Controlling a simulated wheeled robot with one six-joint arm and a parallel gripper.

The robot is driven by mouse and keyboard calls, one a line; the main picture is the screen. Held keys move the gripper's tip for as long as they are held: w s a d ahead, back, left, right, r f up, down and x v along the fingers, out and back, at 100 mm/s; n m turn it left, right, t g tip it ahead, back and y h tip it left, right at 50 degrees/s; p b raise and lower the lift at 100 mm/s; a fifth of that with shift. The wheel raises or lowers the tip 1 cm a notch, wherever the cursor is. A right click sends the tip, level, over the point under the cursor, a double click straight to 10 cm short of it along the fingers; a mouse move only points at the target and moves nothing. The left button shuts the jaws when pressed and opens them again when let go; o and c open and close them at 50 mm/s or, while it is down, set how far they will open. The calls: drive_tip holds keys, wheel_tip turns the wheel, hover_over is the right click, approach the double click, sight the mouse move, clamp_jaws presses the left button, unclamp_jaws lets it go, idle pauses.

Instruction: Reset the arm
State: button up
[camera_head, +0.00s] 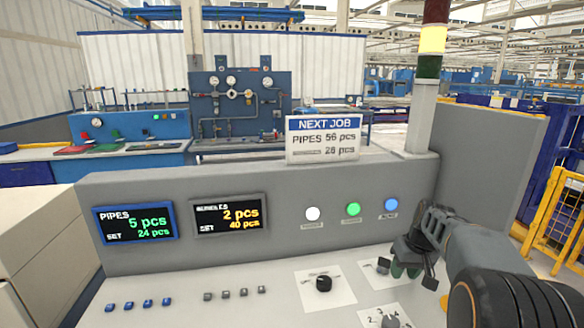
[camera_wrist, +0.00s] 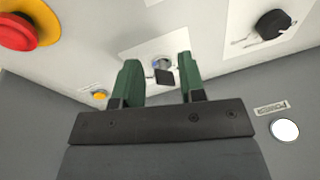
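My gripper (camera_head: 406,270) is over the right part of the grey control panel (camera_head: 250,290). In the wrist view, its two green fingers (camera_wrist: 157,66) stand apart with a gap between them. A small switch with a dark handle (camera_wrist: 164,75) on a white plate shows in that gap. It also shows in the head view (camera_head: 382,265), just left of the fingers. I cannot tell whether the fingers touch it. Nothing is seen held.
A black knob (camera_head: 323,283) is left of my gripper, and another knob (camera_head: 391,322) is nearer the front. A red emergency button (camera_wrist: 18,32) shows in the wrist view. White (camera_head: 312,213), green (camera_head: 352,209) and blue (camera_head: 391,204) buttons are on the upright face beside two displays.

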drive_tip(key=s+a+t+p, duration=0.1)
drive_tip(key=s+a, duration=0.5)
drive_tip(key=s, duration=0.4)
drive_tip(key=s+a+r+t+h+p, duration=0.1)
drive_tip(key=s+a, duration=0.6)
drive_tip(key=s, duration=0.2)
drive_tip(key=shift+s+r, duration=0.25)
drive_tip(key=shift+s, duration=0.15)
